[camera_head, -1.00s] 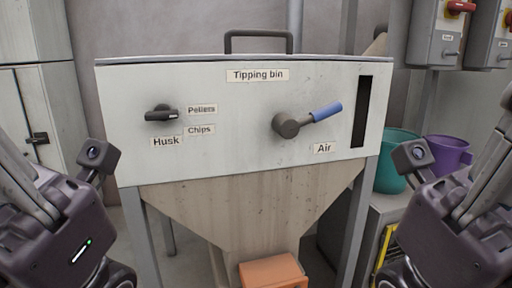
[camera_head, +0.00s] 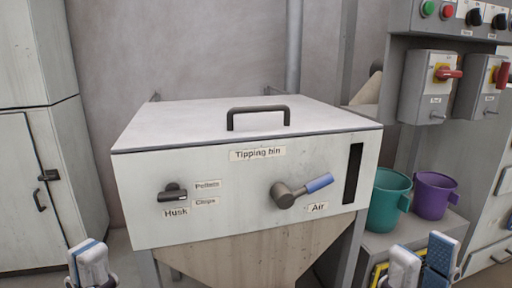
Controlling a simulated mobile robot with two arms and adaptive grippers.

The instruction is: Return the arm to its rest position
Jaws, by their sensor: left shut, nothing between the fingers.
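The light grey tipping bin (camera_head: 150,235) stands in the middle, its lid down with a black handle (camera_head: 258,111) on top. On its front are a black selector knob (camera_head: 172,193) beside the Pellets, Chips and Husk labels, and a blue-gripped lever (camera_head: 302,190) above the Air label, pointing up to the right. My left gripper (camera_head: 89,264) shows at the bottom left edge, shut and empty, in front of the bin's lower left. My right gripper (camera_head: 422,264) shows at the bottom right, its fingers apart with nothing seen between them. Both arms are mostly out of frame.
A teal bucket (camera_head: 386,203) and a purple bucket (camera_head: 433,196) stand on a grey surface to the right. Switch boxes with red handles (camera_head: 449,74) hang above them, below green and red buttons. A tall grey cabinet (camera_head: 40,150) stands at the left.

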